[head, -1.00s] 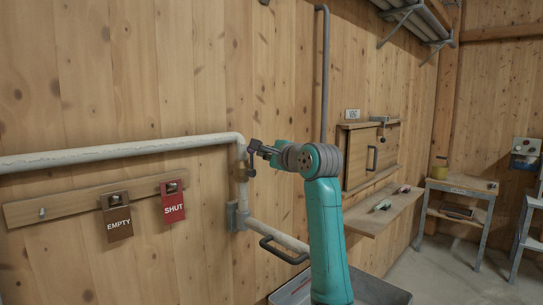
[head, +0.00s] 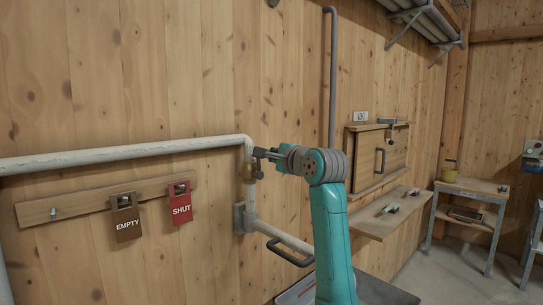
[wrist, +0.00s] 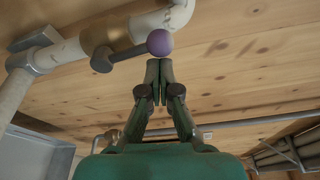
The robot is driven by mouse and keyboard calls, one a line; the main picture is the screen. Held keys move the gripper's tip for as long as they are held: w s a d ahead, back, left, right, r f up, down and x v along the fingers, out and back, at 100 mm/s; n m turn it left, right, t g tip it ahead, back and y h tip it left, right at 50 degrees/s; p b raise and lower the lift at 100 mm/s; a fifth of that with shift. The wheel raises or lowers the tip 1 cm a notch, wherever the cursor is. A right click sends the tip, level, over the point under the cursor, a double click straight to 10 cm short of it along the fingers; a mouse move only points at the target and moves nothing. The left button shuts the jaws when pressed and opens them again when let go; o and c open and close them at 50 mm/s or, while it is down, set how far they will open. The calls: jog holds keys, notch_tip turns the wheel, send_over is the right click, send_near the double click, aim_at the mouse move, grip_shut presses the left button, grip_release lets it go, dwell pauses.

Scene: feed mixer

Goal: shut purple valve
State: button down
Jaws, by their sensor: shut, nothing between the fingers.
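The purple valve shows in the wrist view as a round purple knob (wrist: 159,42) on a short dark lever. The lever joins a brass-coloured valve body (wrist: 100,36) on the pale pipe and appears to run roughly alongside the pipe. My gripper (wrist: 158,66) is shut and empty, its fingertips right beside the knob; I cannot tell whether they touch it. In the head view my gripper (head: 263,153) is at the upright part of the pipe, just below its corner. There the brass valve body (head: 250,173) is partly visible and the purple knob cannot be made out.
The pale pipe (head: 120,154) runs along the wooden wall. A board (head: 72,206) holds an EMPTY tag (head: 126,218) and a red SHUT tag (head: 180,205). A dark handle (head: 290,253) is below the valve. A shelf (head: 370,224) and hatch stand right of my arm.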

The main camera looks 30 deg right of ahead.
jog(key=shift+s+a+f+n+t+y, duration=0.4)
jog(key=shift+a+f+n, duration=0.6)
jog(key=shift+n, duration=1.5)
jog(key=shift+s+a+f+n+t+y, duration=0.25)
jog(key=shift+a+f+n+t, duration=0.3)
jog(key=shift+a+n, duration=1.4)
jog(key=shift+s+a+f+n+t+y, duration=0.4)
jog(key=shift+a+f+n, duration=0.35)
jog(key=shift+n, duration=2.3)
jog(key=shift+w+f, duration=0.1)
jog(key=shift+f, duration=0.15)
jog(key=shift+d+r, duration=0.1)
